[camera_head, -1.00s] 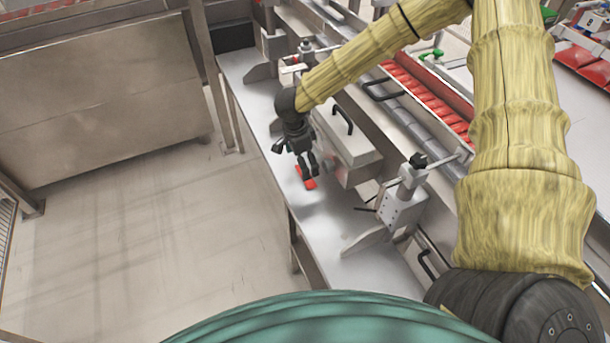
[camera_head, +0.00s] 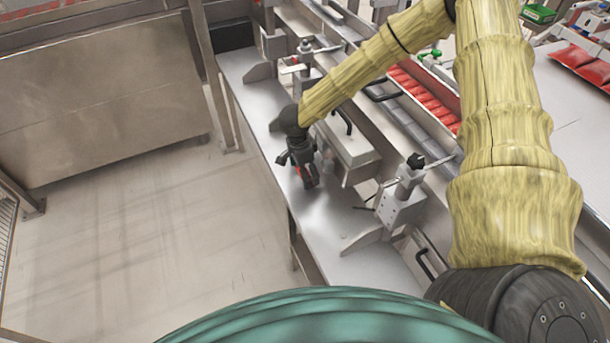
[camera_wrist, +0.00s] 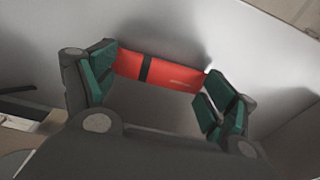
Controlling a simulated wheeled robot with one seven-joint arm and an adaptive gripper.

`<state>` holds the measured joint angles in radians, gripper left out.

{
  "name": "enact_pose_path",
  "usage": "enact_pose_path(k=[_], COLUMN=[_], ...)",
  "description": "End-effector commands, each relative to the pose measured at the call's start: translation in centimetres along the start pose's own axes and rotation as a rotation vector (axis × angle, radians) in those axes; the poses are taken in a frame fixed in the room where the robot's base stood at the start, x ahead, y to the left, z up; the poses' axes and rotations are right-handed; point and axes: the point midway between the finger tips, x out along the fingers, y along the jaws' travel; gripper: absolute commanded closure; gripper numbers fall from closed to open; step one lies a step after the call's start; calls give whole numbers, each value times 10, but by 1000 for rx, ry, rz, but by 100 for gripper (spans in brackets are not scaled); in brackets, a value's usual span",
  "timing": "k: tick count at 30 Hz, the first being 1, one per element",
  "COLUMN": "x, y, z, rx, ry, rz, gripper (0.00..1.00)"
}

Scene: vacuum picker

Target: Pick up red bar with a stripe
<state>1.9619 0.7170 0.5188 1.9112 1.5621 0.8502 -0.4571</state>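The red bar (camera_wrist: 165,72) with a dark stripe across it lies between the two green-padded fingers of my gripper (camera_wrist: 160,85) in the wrist view. The fingers are spread wide, one near each end of the bar, and they partly cover its ends. I cannot tell whether the pads touch it. In the head view my gripper (camera_head: 308,178) is low over the steel table (camera_head: 335,240), and it hides nearly all of the bar.
A metal box with a black handle (camera_head: 345,150) stands close to the right of my gripper. A clamp-like bracket (camera_head: 400,195) stands nearer on the table. A conveyor with red packs (camera_head: 425,95) runs behind. The table's left edge is close, with open floor (camera_head: 150,245) beyond it.

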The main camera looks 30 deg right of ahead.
Motion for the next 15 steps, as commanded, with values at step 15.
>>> enact_pose_path(k=[15], x=[-3], y=[0], z=[-1], rx=[1], ry=[1], rz=[0], gripper=[40])
